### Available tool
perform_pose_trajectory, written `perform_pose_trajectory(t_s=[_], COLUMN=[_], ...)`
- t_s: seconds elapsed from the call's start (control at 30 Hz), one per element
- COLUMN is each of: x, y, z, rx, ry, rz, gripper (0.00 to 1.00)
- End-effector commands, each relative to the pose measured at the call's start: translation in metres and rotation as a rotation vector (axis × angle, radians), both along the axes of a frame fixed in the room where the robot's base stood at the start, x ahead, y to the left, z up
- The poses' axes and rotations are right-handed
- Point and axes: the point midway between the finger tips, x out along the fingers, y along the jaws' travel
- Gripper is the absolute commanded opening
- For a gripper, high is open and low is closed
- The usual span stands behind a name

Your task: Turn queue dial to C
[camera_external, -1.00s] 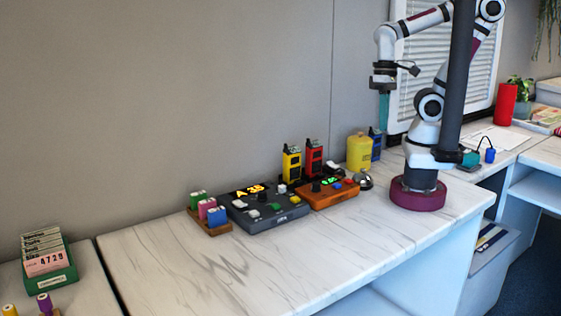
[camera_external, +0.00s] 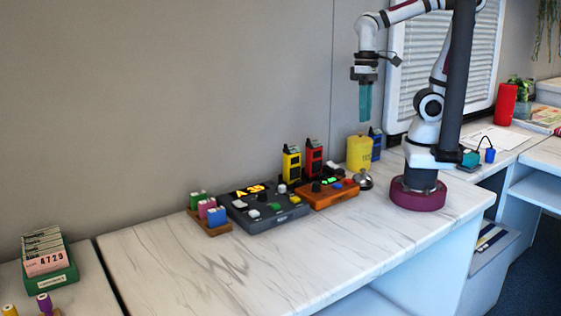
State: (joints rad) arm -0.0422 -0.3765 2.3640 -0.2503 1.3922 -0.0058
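A dark grey console (camera_external: 285,215) sits on the marble-patterned counter, with an amber display, several buttons and a dark knob (camera_external: 263,196) on top. An orange console (camera_external: 340,196) with a green display and its own dark knob (camera_external: 316,187) stands right of it. I cannot tell which knob is the queue dial, and the dial letters are too small to read. My gripper (camera_external: 365,115) points down in the air, above and to the right of both consoles, touching nothing. Its teal fingers appear close together, but any gap between them is unclear.
A silver bell (camera_external: 364,180) and a yellow canister (camera_external: 359,153) stand right of the orange console. Yellow (camera_external: 291,164) and red (camera_external: 314,158) radios stand upright behind. A wooden rack with coloured blocks (camera_external: 216,216) is at the left. The front counter (camera_external: 200,270) is clear.

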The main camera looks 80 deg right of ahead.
Motion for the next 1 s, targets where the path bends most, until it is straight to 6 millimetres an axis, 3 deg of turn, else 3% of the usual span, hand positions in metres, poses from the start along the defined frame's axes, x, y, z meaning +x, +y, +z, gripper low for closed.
perform_pose_trajectory(t_s=[0.03,0.1,0.17,0.2,0.33,0.43,0.57,1.0], x=[0.037,0.099,0.148,0.176,0.239,0.259,0.264,0.263], y=[0.007,0.022,0.040,0.052,0.089,0.103,0.107,0.106], z=[0.008,0.013,0.009,0.002,-0.026,-0.040,-0.056,-0.175], rx=[-0.015,-0.042,-0.065,-0.079,-0.112,-0.125,-0.129,-0.126], ry=[0.003,-0.006,-0.015,-0.021,-0.040,-0.048,-0.048,-0.048], rz=[0.054,0.143,0.215,0.258,0.362,0.399,0.409,0.405], gripper=[0.41,0.54,0.65,0.65,0.65,0.65,0.65,0.65])
